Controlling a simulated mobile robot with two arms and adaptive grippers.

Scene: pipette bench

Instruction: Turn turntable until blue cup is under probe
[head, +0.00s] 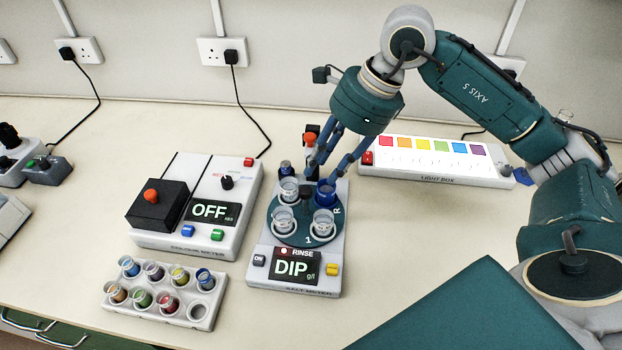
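The round dark teal turntable (304,213) sits on the salt meter (259,231), whose display reads DIP. The blue cup (326,192) stands at the turntable's back right. Clear cups stand at its back left (289,190), front right (324,222) and front left (284,230). A dark upright part with an orange-red top (310,139), perhaps the probe's holder, stands behind; the probe tip cannot be made out. My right gripper (330,172) points down with fingers apart just behind and above the blue cup; contact cannot be told. My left gripper is out of view.
A colour meter (145,240) reading OFF stands left of the salt meter. A white rack (170,318) with several coloured vials lies in front of it. A lit light box (430,180) is at the back right. The bench right of the salt meter is clear.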

